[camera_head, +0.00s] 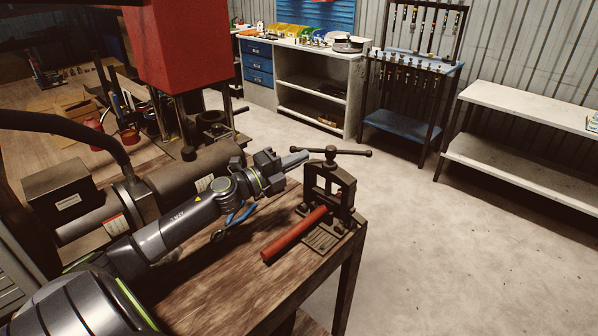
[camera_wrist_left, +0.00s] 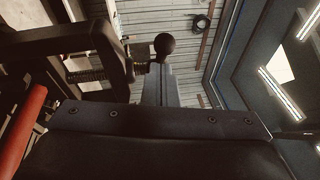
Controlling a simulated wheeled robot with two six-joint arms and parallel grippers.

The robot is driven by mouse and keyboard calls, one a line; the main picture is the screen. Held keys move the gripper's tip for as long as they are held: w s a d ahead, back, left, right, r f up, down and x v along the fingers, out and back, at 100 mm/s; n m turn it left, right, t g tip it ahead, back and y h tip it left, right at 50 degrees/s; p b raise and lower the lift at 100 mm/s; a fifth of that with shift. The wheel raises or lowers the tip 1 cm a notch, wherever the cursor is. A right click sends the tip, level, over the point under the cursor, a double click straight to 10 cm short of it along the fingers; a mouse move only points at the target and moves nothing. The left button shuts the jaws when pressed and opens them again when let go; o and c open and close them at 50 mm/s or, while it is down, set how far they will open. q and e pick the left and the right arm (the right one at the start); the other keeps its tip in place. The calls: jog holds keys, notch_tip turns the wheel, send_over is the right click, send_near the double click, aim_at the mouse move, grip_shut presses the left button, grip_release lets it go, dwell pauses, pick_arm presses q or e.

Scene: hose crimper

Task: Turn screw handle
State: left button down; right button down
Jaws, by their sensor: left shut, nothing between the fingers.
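The hose crimper (camera_head: 326,190) stands at the corner of the wooden bench in the head view, a dark metal frame with a screw on top. Its screw handle (camera_head: 345,153) is a horizontal bar with a ball at each end. A red hose (camera_head: 294,233) lies in the crimper's base. My left gripper (camera_head: 304,156) is shut and empty, with its fingertips close to the handle's left ball. In the left wrist view the handle's ball (camera_wrist_left: 164,43) shows just beyond the fingers (camera_wrist_left: 158,85); I cannot tell whether they touch. The crimper frame (camera_wrist_left: 75,40) fills the left there. My right gripper is not in view.
Blue-handled pliers (camera_head: 236,217) lie on the wooden bench (camera_head: 215,290) beneath my left arm. A large machine with a red head (camera_head: 178,45) stands behind on the left. Floor (camera_head: 450,240) right of the bench is clear, with shelves along the wall.

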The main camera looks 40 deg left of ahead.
aim_at(297, 151)
pick_arm(q)
jog(key=w+a+m+h+b, duration=0.1)
jog(key=w+a+b, duration=0.1)
jog(key=shift+w+r+g+h+b, duration=0.15)
jog(key=shift+g+h+b, duration=0.15)
jog(key=shift+b, duration=0.1)
jog(key=shift+a, duration=0.1)
dwell(0.3)
